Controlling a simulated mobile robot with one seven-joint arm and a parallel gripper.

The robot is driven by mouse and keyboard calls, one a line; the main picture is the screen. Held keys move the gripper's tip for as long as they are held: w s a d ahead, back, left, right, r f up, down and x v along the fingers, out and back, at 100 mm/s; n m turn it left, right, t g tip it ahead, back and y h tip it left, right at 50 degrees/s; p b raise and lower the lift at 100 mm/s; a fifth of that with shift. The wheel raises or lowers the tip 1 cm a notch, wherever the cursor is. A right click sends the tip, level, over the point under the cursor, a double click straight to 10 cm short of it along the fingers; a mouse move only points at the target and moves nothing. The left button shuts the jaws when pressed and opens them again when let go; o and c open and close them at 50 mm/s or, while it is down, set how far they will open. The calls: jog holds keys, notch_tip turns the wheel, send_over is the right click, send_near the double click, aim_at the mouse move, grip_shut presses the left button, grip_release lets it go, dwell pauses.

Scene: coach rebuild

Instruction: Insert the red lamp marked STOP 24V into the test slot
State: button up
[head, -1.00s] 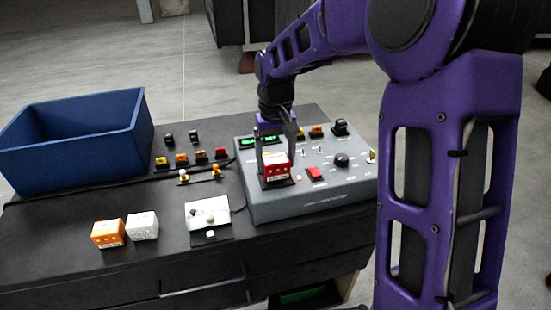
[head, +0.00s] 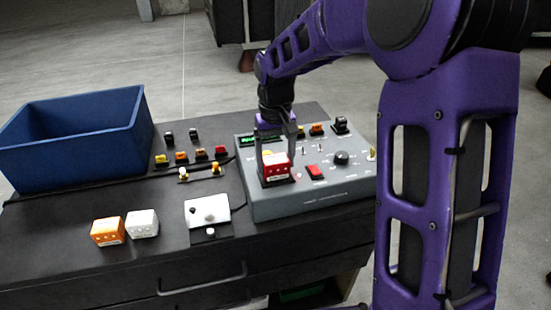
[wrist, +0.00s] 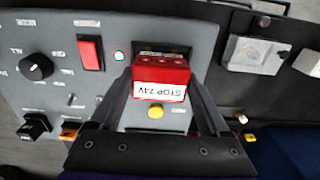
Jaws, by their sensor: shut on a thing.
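The red lamp (head: 277,168) is between the fingers of my gripper (head: 276,158), which is shut on it. In the wrist view the lamp (wrist: 161,79) shows its red top and a white label reading STOP 24V, upside down in the picture. The fingers of my gripper (wrist: 160,92) stand on either side of it. A dark slot (wrist: 163,48) in the grey test panel (wrist: 108,20) lies directly behind the lamp and is partly hidden by it. In the head view the lamp is low over the panel's front left part. I cannot tell whether it is seated.
A red switch (head: 314,172) and a black knob (head: 341,160) are right of the lamp on the panel. An orange lamp (head: 108,232), a white lamp (head: 142,224) and a white block (head: 208,211) lie left. A blue bin (head: 75,165) stands at the back left.

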aim_at(276, 158)
jog(key=shift+r+p, duration=0.5)
jog(key=shift+f, duration=0.7)
dwell(1.5)
jog(key=o, duration=1.2)
notch_tip(276, 158, up, 6)
jog(key=p, duration=0.4)
jog(key=shift+r, duration=2.5)
